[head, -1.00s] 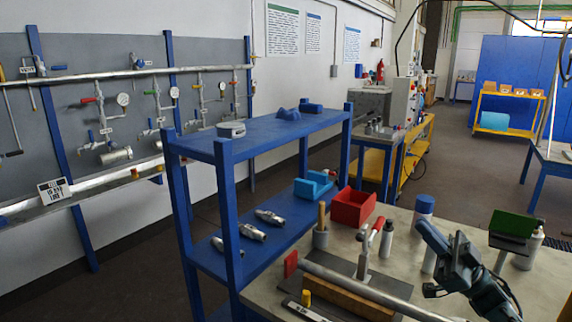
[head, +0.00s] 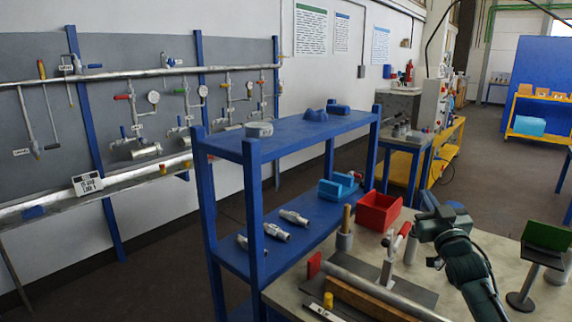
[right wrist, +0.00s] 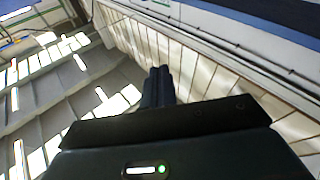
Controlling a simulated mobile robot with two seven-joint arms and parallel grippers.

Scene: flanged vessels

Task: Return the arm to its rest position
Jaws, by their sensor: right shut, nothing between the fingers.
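My right arm comes in from the lower right in the head view. My right gripper (head: 428,199) is raised over the right part of the workbench (head: 408,268), its fingers pointing up and away from the bench top. In the right wrist view the two dark fingers (right wrist: 158,87) are together with nothing between them. Behind them show bright roof panels and a ribbed wall, with no object near the fingertips. My left gripper is not in view.
On the bench are a red bin (head: 378,212), a red-handled clamp (head: 394,254), a long metal pipe (head: 375,286) and a green panel on a stand (head: 547,238). A blue shelf (head: 300,130) with metal fittings stands left of the bench. Open floor lies behind.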

